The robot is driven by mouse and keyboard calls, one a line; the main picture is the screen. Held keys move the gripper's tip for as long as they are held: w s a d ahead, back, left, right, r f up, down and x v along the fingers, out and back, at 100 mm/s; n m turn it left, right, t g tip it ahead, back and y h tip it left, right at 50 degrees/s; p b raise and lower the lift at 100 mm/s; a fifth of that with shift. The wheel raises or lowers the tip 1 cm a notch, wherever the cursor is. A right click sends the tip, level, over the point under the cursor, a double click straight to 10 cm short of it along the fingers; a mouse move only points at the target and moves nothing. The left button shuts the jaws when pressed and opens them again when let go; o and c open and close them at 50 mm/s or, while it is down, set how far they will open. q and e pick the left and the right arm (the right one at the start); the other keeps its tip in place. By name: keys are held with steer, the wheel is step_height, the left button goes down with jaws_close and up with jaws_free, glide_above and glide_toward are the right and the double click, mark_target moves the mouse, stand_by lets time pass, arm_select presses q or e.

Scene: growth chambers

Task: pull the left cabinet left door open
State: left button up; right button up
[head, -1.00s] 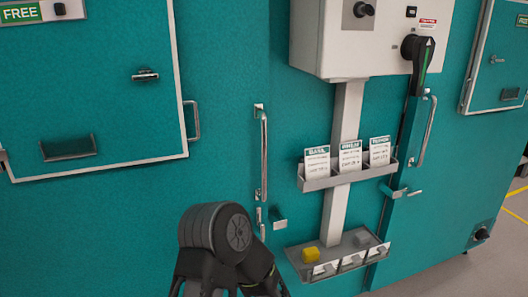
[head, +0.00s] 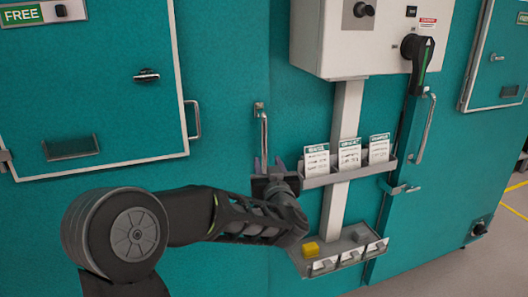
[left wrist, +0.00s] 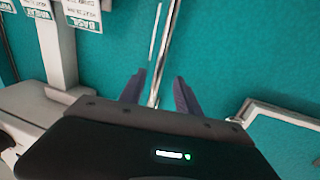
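The teal cabinet door (head: 225,50) fills the left of the head view and stands shut. Its tall vertical metal bar handle (head: 263,135) is at its right side; the lower part is hidden behind my left gripper (head: 265,166). In the left wrist view the bar handle (left wrist: 155,70) runs between the two spread fingers of my left gripper (left wrist: 158,86). The fingers are open, one on each side of the bar, with visible gaps. My right gripper is not in view.
A white control box (head: 370,40) on a post (head: 343,115) stands right of the bar, with a card rack (head: 325,181) and a lower tray (head: 318,268) close to my left arm.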

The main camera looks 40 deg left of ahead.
mark_target(265, 153)
arm_select(q)
steer(key=p+x, duration=0.1)
steer(key=x, duration=0.5)
steer(key=shift+w+a+p, duration=0.15)
steer(key=shift+w+p, duration=0.05)
steer(key=shift+p, duration=0.15)
steer(key=shift+w+a+f, duration=0.15)
steer(key=shift+w+a, duration=0.3)
jaws_close()
stand_by(0.8)
